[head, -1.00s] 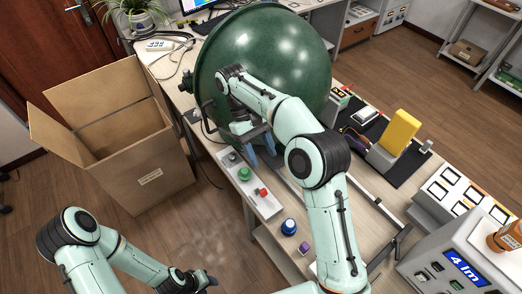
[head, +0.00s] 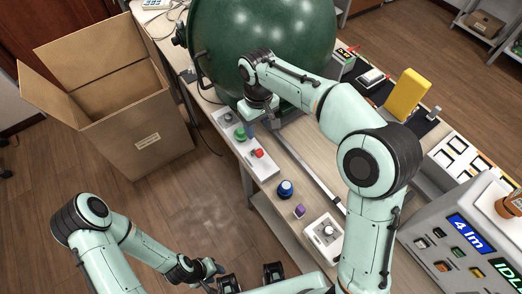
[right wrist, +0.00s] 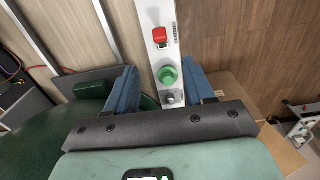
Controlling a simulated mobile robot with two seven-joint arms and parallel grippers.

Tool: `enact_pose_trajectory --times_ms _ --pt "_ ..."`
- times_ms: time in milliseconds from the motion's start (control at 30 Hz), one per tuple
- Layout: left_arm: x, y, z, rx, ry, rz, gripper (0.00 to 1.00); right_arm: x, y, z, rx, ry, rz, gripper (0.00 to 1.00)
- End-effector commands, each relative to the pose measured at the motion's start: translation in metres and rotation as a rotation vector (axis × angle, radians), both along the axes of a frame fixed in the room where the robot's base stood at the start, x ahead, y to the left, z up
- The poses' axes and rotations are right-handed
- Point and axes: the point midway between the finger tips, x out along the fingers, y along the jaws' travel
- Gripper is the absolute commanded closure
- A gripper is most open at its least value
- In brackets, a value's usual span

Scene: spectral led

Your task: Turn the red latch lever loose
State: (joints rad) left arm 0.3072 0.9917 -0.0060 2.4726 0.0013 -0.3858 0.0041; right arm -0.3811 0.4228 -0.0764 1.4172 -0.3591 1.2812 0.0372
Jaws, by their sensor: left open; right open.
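No red latch lever can be made out for certain. A small red part (head: 259,153) sits on a narrow white panel (head: 241,139) at the table's edge. It also shows in the right wrist view (right wrist: 160,36), beyond a round green knob (right wrist: 167,75). My right gripper (right wrist: 160,68) is open, its two blue fingers apart on either side of the panel's green-knob end, with nothing held. In the head view my right gripper (head: 249,128) hangs beside the large green sphere (head: 262,45), partly hidden by its wrist. My left gripper (head: 212,267) is open, low over the floor.
An open cardboard box (head: 135,125) stands on the floor at left. A blue knob (head: 285,188), a small purple block (head: 299,211) and a white switch box (head: 323,238) are on the table. A grey machine (head: 460,245) stands at lower right.

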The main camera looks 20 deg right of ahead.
Motion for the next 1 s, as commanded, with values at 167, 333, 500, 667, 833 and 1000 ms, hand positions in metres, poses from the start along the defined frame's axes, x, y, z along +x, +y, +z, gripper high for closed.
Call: enact_pose_trajectory --times_ms 167,333,500,667,833,1000 --pt "-0.004 0.0 -0.006 0.0 0.004 0.0 0.57 -0.001 -0.001 -0.035 -0.003 0.008 -0.001 0.47" --pt "-0.007 0.0 -0.012 0.0 0.008 0.0 0.57 -0.002 -0.001 -0.072 -0.004 0.009 0.001 0.47" --pt "-0.009 0.0 -0.015 0.0 0.01 0.0 0.57 -0.001 -0.001 -0.101 -0.004 0.007 0.001 0.47" --pt "-0.009 0.0 -0.016 -0.001 0.011 0.0 0.57 -0.001 -0.001 -0.118 -0.003 0.006 0.001 0.47" --pt "-0.009 0.0 -0.016 -0.001 0.011 0.0 0.57 0.0 -0.001 -0.123 -0.003 0.004 0.0 0.47" --pt "-0.009 0.0 -0.016 -0.001 0.011 0.0 0.57 0.0 -0.001 -0.123 -0.003 0.004 0.0 0.47"
